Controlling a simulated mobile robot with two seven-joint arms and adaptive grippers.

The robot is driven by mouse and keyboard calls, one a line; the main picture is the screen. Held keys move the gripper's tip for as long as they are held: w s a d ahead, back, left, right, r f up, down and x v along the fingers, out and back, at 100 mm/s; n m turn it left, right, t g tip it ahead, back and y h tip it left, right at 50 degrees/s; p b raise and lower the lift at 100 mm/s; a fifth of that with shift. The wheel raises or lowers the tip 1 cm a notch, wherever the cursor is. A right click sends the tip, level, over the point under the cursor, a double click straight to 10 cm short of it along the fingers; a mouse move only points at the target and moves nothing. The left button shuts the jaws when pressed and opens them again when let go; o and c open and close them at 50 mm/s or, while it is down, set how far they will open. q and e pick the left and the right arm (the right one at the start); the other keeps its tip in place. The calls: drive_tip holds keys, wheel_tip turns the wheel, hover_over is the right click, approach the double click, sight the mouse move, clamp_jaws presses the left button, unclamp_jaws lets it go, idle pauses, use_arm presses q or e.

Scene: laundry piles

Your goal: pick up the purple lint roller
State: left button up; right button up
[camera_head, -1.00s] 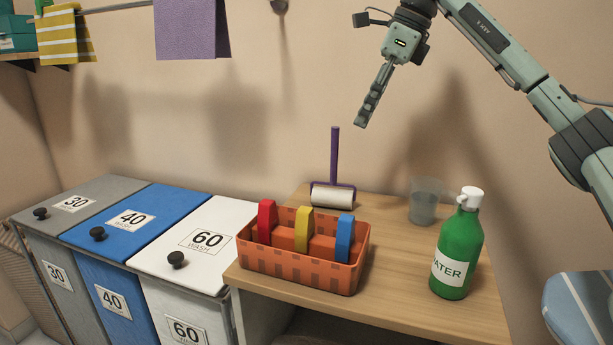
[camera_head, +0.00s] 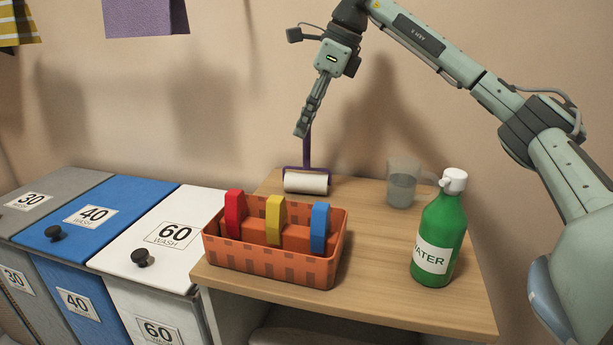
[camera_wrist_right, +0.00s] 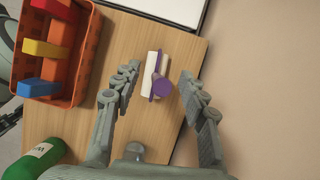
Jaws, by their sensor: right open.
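The lint roller has a purple handle (camera_head: 307,151) pointing up and a white roll (camera_head: 306,183) resting at the back of the wooden table. My right gripper (camera_head: 301,131) is above it, its fingertips in front of the upper handle in the head view. In the right wrist view, the purple handle (camera_wrist_right: 161,87) shows end-on between the two open fingers of my right gripper (camera_wrist_right: 160,78), apart from both. The jaws are empty.
An orange basket (camera_head: 270,262) with red, yellow and blue pieces stands in front of the roller. A clear jug (camera_head: 403,184) and a green water bottle (camera_head: 440,230) stand to the right. Laundry bins (camera_head: 150,238) stand left. The wall is close behind.

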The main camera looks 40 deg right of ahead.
clamp_jaws()
idle(0.3)
drive_tip(key=shift+r, duration=0.1)
